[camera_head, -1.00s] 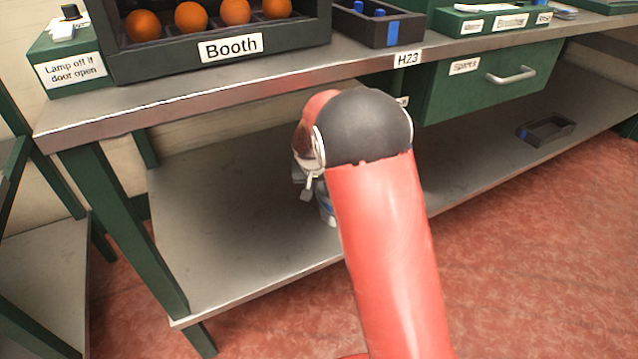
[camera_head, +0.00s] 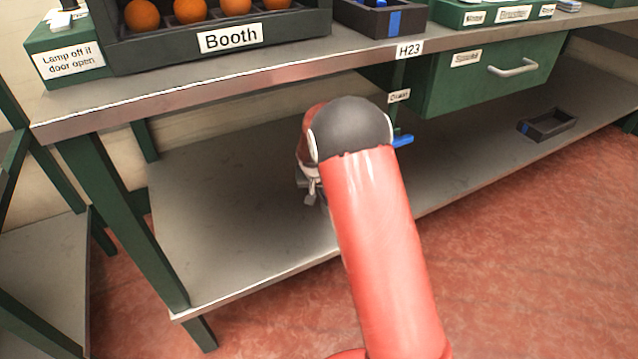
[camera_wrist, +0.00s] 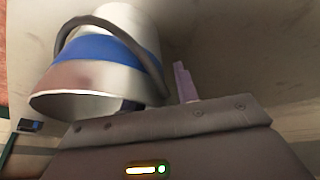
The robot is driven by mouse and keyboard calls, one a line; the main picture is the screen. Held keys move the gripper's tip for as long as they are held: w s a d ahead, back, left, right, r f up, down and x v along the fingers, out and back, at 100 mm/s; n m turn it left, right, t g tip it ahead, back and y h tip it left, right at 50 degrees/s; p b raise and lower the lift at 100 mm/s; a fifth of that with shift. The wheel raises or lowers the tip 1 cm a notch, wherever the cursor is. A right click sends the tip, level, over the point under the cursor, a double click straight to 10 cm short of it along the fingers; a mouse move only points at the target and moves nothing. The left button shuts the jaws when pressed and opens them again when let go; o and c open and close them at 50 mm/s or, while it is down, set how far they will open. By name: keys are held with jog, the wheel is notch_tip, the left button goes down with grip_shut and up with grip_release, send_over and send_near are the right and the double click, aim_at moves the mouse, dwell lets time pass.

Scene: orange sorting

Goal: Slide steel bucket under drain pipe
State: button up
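The steel bucket (camera_wrist: 108,55) is large in the wrist view, silver with a blue band and a dark curved handle (camera_wrist: 150,62). It appears tilted there, with its rim toward the lower left. In the head view my arm hides nearly all of it. My gripper (camera_wrist: 184,84) is right at the bucket; one pale finger shows beside its wall, and the other is not clearly visible. I cannot tell whether the fingers touch the bucket. A small label, apparently "Drain" (camera_head: 399,97), and a blue handle (camera_head: 403,140) show under the bench; the pipe itself is hidden behind my arm.
The lower shelf (camera_head: 230,210) is bare left of my arm. A dark tray (camera_head: 546,124) lies on its right part. The bench top edge (camera_head: 200,97) and green drawer (camera_head: 495,75) overhang the shelf. A green leg (camera_head: 125,220) stands at the left.

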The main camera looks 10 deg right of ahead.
jog(key=shift+w+f, duration=0.1)
jog(key=shift+f, duration=0.15)
grip_shut()
jog(key=shift+d, duration=0.15)
